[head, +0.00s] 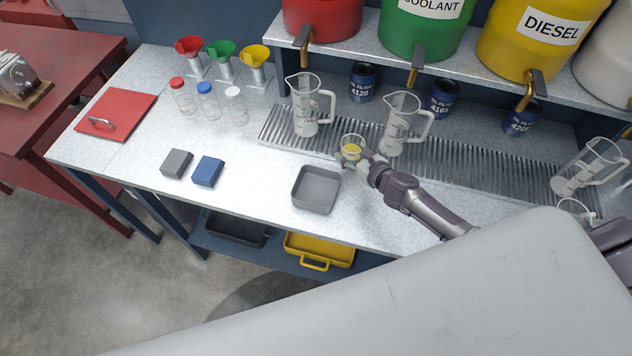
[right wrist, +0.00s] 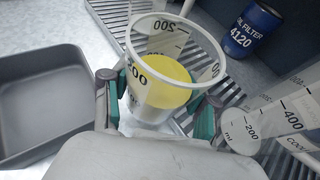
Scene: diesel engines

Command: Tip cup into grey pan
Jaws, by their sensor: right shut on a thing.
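A small clear cup (head: 351,143) with yellow liquid is held in my right gripper (head: 357,160), just behind and right of the grey pan. In the right wrist view the cup (right wrist: 150,108) has printed marks and sits between the green-padded fingers of the gripper (right wrist: 158,116), which are shut on its sides. The cup looks about upright, with the yellow liquid inside it. The grey pan (head: 316,204) is a square open tray on the bench, apart from the cup. It looks empty, and part of it shows in the right wrist view (right wrist: 42,105). My left gripper is not in view.
Clear measuring jugs (head: 304,108) (head: 397,135) stand on the ribbed grate (head: 460,168) close behind the cup. An oil filter can (head: 362,82) is behind. Grey (head: 177,163) and blue blocks (head: 208,171) lie left of the pan, with clear bench between.

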